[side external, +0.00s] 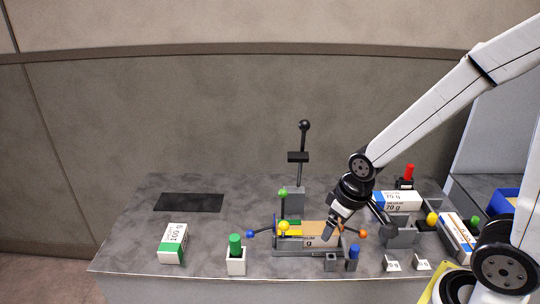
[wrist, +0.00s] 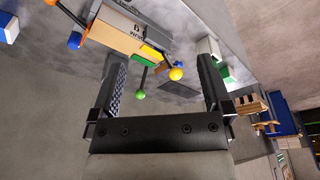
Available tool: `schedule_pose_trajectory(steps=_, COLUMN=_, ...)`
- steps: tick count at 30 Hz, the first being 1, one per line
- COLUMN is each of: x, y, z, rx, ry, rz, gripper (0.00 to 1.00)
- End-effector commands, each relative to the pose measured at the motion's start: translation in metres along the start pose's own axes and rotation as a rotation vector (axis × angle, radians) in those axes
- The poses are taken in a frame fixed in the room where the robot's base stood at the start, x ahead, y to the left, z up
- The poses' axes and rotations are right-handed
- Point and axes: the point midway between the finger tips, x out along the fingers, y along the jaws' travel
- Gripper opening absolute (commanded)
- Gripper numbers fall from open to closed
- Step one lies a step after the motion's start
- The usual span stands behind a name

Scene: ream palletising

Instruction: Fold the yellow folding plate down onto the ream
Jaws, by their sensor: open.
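The ream (side external: 316,228), tan on top with a white printed end, lies in the grey folding fixture (side external: 300,252); it also shows in the wrist view (wrist: 115,38). The yellow folding plate (wrist: 152,52) is at one end of the ream, with a yellow ball knob (wrist: 176,74) on its lever. The same knob (side external: 284,226) shows at the fixture's left in the side view; whether the plate is tilted is unclear. My gripper (side external: 329,234) is open and empty over the right part of the fixture, apart from the yellow knob. It also shows in the wrist view (wrist: 161,62).
Green (side external: 283,194), blue (side external: 250,233) and orange (side external: 364,234) knobs stick out around the fixture. A tall black-knobbed press (side external: 298,157) stands behind. A green-white ream (side external: 173,243), a black mat (side external: 189,202) and a green-topped holder (side external: 236,261) are left. The right side is crowded.

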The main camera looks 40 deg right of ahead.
Motion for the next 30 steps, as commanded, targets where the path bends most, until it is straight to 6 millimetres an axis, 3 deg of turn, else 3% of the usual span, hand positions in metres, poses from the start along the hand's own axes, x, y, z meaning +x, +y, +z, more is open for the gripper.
schedule_pose_trajectory(steps=11, x=-0.001, y=0.000, z=0.004, rx=0.061, ry=0.006, rz=0.000, gripper=1.00)
schedule_pose_trajectory(steps=14, x=-0.001, y=0.000, z=0.004, rx=0.060, ry=0.005, rz=0.000, gripper=0.75)
schedule_pose_trajectory(steps=21, x=0.000, y=0.001, z=-0.005, rx=0.076, ry=-0.009, rz=-0.001, gripper=0.00)
schedule_pose_trajectory(steps=30, x=0.001, y=0.006, z=-0.040, rx=0.150, ry=-0.080, rz=-0.007, gripper=0.00)
